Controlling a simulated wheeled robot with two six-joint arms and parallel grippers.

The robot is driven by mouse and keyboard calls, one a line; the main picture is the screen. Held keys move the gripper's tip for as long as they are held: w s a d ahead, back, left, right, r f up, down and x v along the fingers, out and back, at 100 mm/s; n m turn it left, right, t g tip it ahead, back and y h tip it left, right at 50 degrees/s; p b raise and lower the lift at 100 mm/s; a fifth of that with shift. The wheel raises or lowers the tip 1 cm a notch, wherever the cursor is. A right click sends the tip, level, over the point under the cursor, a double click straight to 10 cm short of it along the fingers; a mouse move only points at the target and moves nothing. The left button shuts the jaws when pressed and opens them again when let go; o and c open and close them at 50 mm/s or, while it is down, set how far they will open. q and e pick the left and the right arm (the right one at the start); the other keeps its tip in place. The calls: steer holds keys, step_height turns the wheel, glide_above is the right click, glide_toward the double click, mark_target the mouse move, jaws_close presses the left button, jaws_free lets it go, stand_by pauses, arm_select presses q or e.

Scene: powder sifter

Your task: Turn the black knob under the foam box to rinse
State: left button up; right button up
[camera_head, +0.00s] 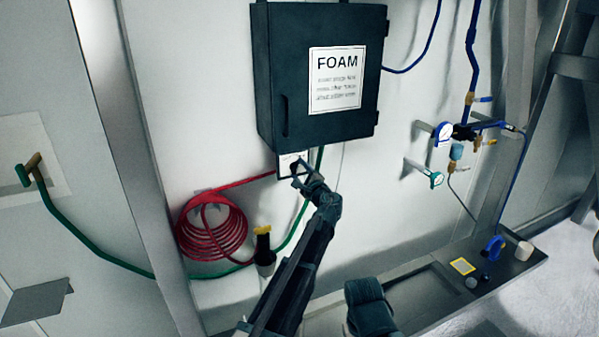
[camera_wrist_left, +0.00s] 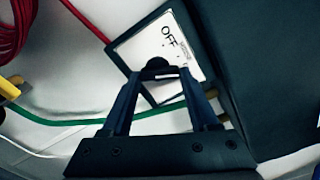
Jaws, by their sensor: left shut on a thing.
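The dark foam box (camera_head: 280,90) with a white FOAM label hangs on the wall. A white plate (camera_head: 284,158) with a dark edge sits directly under it. In the left wrist view the plate (camera_wrist_left: 135,42) shows the word OFF and smaller print that I cannot read. My left gripper (camera_head: 298,172) is at this plate. In the left wrist view its fingers (camera_wrist_left: 157,76) are on either side of the black knob (camera_wrist_left: 157,66) and shut on it. The knob's setting is not clear, as the fingers partly hide it.
A coiled red hose (camera_head: 212,232) hangs left of my left arm. A green hose (camera_head: 110,258) runs low along the wall. A yellow-topped black fitting (camera_head: 264,246) is beside the arm. Blue pipes with gauges (camera_head: 443,132) are at right; the wall between is mostly bare.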

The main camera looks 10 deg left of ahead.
arm_select(q)
steer(key=n, duration=0.5)
stand_by(0.6)
steer(key=o, duration=1.4)
steer(key=v, duration=1.3)
steer(key=shift+s+d, duration=0.2)
steer(key=shift+s, duration=0.15)
